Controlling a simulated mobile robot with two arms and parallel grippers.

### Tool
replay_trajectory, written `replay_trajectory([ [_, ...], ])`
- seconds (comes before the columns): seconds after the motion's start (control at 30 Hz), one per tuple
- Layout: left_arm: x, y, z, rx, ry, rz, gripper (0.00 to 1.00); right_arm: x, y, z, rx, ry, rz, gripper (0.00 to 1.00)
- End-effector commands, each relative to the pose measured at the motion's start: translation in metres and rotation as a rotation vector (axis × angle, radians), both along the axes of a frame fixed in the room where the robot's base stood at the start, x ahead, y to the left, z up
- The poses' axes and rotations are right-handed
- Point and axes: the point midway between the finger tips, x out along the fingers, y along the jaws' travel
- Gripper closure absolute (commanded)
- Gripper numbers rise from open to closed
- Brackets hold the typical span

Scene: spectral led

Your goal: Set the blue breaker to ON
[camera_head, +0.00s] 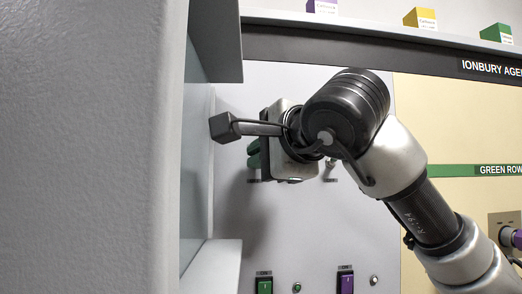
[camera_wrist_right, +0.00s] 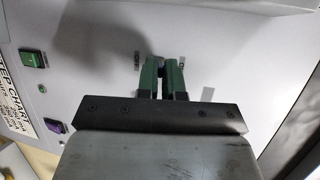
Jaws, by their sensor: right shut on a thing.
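My right gripper (camera_head: 253,154) reaches the pale panel behind an open cabinet door. Its two green fingers also show in the right wrist view (camera_wrist_right: 162,70). They are close together at the panel face, shut on a small part between them. That part is almost wholly hidden, so I cannot tell its colour or its position. No blue breaker can be made out in either view. My left gripper is not in view.
A green switch (camera_head: 264,285) and a purple switch (camera_head: 345,283) sit lower on the panel. The grey door (camera_head: 90,150) fills the left side. Purple, yellow (camera_head: 420,19) and green blocks stand on the top ledge.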

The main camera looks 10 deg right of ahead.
Motion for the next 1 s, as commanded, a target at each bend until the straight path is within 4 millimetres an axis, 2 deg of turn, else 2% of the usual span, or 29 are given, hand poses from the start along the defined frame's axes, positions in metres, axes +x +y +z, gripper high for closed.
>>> replay_trajectory([
  [0.1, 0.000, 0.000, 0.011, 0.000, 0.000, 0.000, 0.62, 0.001, 0.000, 0.006, 0.000, 0.081, -0.002, 1.00],
  [0.4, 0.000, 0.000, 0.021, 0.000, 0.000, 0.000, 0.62, 0.003, 0.000, 0.008, -0.001, 0.209, -0.001, 1.00],
  [0.97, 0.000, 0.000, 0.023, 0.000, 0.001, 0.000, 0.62, 0.003, 0.000, 0.008, 0.000, 0.240, 0.001, 1.00],
  [1.0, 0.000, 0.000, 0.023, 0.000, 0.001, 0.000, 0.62, 0.003, 0.000, 0.008, 0.000, 0.240, 0.001, 0.92],
])
